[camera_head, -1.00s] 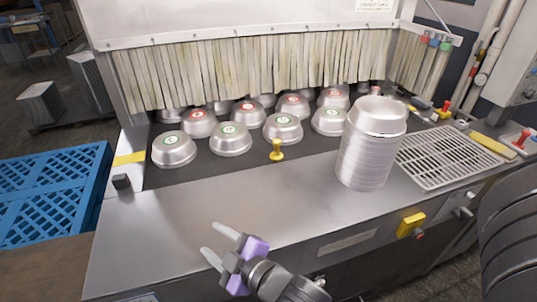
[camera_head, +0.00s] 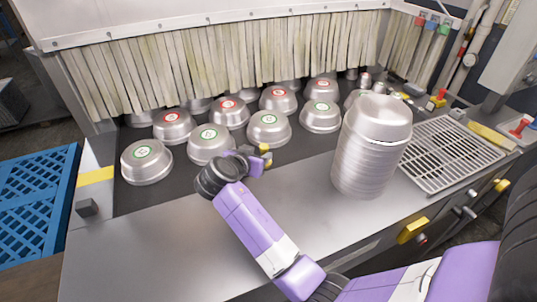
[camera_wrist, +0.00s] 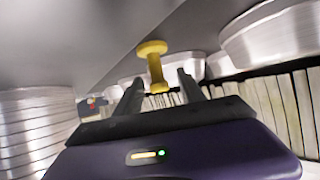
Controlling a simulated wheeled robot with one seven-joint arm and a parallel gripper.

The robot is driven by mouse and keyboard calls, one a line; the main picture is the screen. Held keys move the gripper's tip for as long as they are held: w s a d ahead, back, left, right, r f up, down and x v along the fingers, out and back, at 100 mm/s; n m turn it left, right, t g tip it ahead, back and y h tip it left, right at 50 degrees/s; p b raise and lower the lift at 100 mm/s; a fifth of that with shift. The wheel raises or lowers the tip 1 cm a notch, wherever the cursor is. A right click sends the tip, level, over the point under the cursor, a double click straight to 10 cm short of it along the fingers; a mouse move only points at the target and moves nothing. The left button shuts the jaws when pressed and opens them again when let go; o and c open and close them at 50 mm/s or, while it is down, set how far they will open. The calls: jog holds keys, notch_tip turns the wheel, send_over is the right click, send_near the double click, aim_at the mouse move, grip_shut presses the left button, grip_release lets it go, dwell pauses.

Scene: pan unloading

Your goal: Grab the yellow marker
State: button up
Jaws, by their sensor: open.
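The yellow marker, a small knob-shaped peg, shows in the wrist view (camera_wrist: 153,60) just ahead of and between my finger ends. In the head view a bit of the marker (camera_head: 264,148) shows at my finger ends, the rest hidden behind them. My gripper (camera_wrist: 160,92) is open, with a dark finger on either side of the marker's line. In the head view my gripper (camera_head: 258,160) is low at the front edge of the dark belt. I cannot tell whether the fingers touch the marker.
Several upturned metal pans with green or red labels stand behind, the nearest pan (camera_head: 268,131) close to my gripper. A tall pan stack (camera_head: 362,165) stands to the right on the steel ledge (camera_head: 315,205). A strip curtain (camera_head: 210,70) hangs behind the pans.

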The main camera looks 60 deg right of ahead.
aim_at(267, 151)
jog(key=x, duration=0.2)
jog(key=shift+d+p, duration=0.35)
jog(key=shift+d, duration=0.05)
jog(key=shift+s+f+p+x, duration=0.15)
jog(key=shift+p+x, duration=0.2)
jog(key=shift+x, duration=0.8)
jog(key=shift+s+f+p+x, duration=0.1)
jog(key=shift+p+x, duration=0.25)
jog(key=shift+x, duration=0.85)
jog(key=shift+a, duration=0.15)
grip_shut()
jog(key=shift+r, duration=0.1)
